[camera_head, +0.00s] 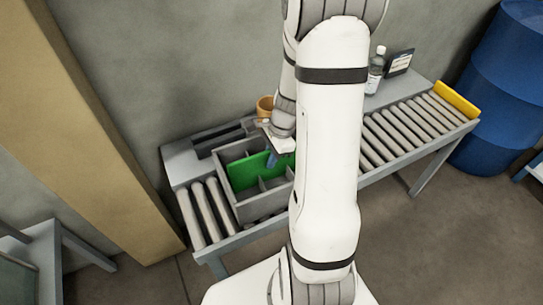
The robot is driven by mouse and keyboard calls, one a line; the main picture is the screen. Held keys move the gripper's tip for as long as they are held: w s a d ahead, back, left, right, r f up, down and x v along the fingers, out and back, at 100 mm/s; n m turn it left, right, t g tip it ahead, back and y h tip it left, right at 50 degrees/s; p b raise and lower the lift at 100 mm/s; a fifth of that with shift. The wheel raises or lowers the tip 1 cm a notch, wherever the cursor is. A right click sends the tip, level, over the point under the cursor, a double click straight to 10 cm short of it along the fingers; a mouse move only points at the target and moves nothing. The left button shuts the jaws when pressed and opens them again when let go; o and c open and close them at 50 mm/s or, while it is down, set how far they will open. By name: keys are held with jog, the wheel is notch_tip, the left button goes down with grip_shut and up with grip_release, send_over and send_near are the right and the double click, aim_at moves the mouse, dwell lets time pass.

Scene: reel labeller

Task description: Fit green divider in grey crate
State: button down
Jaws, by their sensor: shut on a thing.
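The grey crate (262,208) stands on the roller conveyor, left of my arm, with grey partitions inside. The green divider (249,172) is a flat panel within the crate's outline, its face toward the camera. My gripper (272,160) is over the crate at the divider's upper right part, shut on the divider. My arm hides the crate's right side. I cannot tell whether the divider's lower edge sits in a slot or is still above the bottom.
The roller conveyor (408,128) runs behind my arm to a yellow end stop (456,99). A bottle (375,72), a dark framed panel (399,63) and an orange-brown pot (265,106) stand along its back. A blue barrel (498,95) is at the right.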

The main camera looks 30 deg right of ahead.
jog(key=c, duration=1.4)
grip_release()
jog(key=shift+r, duration=0.1)
jog(key=p+v, duration=0.1)
jog(key=v, duration=0.6)
jog(key=shift+d+r+p, duration=0.15)
jog(key=shift+r+p, duration=0.15)
jog(key=shift+p, duration=0.1)
jog(key=s+a+r+n+t+h+p, duration=0.1)
jog(key=s+a+r+n+p, duration=0.3)
jog(key=r+n, duration=0.5)
jog(key=s+a+r+n+t+h+p, duration=0.1)
jog(key=s+a+r+n+p, duration=0.4)
jog(key=r, duration=0.8)
jog(key=s+a+n+h, duration=0.1)
jog(key=s+a+n, duration=0.1)
jog(key=n, duration=0.2)
jog(key=shift+a+r+t, duration=0.15)
jog(key=shift+r+t, duration=0.1)
jog(key=shift+t, duration=0.05)
